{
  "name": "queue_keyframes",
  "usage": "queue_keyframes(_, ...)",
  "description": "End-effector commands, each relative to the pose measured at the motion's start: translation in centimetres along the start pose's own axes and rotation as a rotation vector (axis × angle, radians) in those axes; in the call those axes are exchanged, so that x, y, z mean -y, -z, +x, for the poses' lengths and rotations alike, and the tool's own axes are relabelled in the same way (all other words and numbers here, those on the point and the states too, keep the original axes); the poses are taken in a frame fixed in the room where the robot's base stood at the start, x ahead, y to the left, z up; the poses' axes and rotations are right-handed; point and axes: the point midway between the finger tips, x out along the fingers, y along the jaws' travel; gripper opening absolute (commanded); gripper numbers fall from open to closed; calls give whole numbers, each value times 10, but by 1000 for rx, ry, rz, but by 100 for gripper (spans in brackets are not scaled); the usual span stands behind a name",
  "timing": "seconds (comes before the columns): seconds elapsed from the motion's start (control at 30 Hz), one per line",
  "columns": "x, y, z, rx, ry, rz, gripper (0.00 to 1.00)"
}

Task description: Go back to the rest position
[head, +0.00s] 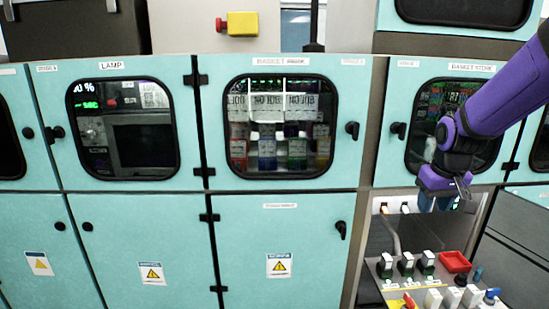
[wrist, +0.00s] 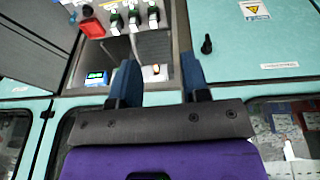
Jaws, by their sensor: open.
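My gripper (head: 437,201) hangs at the end of my purple arm at the right of the head view, in front of the lower part of the right cabinet window and above the control shelf. In the wrist view its two blue fingers (wrist: 158,82) are spread wide apart. Nothing is between them; the gap shows the shelf recess behind. My gripper is open and empty.
Teal cabinets (head: 115,225) with windows and black knobs line the wall. A yellow box with a red button (head: 242,24) is above.

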Motion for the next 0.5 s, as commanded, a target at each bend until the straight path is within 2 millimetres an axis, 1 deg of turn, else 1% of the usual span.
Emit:
queue_keyframes(0.03,5,-8,-17,-18,-1,0,43)
queue_keyframes(0.2,19,-38,-61,-60,1,7,43)
queue_keyframes(0.37,31,-70,-97,-98,5,14,43)
queue_keyframes(0.5,40,-102,-123,-134,11,19,43)
